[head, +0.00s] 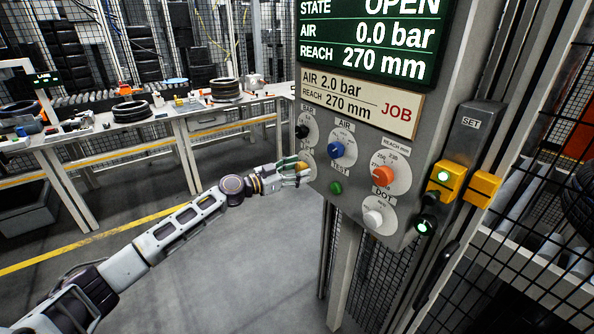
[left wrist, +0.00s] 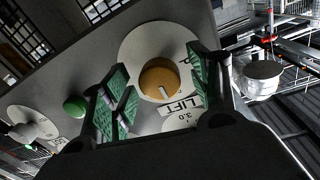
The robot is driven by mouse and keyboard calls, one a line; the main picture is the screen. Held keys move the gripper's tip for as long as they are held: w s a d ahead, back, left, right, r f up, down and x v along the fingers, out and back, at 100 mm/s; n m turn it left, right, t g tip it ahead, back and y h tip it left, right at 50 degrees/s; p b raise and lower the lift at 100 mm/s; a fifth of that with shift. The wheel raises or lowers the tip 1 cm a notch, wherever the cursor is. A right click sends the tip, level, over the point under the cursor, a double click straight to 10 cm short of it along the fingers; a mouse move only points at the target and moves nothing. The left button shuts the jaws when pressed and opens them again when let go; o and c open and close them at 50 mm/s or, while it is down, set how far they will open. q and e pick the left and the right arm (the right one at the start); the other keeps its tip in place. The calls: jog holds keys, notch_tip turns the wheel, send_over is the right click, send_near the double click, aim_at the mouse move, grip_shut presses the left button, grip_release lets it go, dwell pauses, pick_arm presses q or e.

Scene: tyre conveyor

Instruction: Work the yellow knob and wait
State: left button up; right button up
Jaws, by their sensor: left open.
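The yellow knob (left wrist: 160,79) sits on a white round dial marked LIFT on the grey control panel (head: 352,205). In the left wrist view it lies between the open green-padded fingers of my left gripper (left wrist: 158,92), with a white pointer mark on its face. I cannot tell whether the fingers touch it. In the head view my left gripper (head: 300,173) reaches the panel's lower left and covers most of the knob (head: 303,165). My right gripper is not in view.
Nearby on the panel are a black knob (head: 302,132), a blue knob (head: 336,150), an orange knob (head: 383,175), a white knob (head: 373,219) and a green button (head: 336,187). The screen (head: 370,40) reads OPEN, 0.0 bar, 270 mm. The job plate (head: 358,98) reads AIR 2.0 bar, REACH 270 mm.

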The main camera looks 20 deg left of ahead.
pick_arm(q)
jog(key=shift+c, duration=0.4)
jog(key=c, duration=0.9)
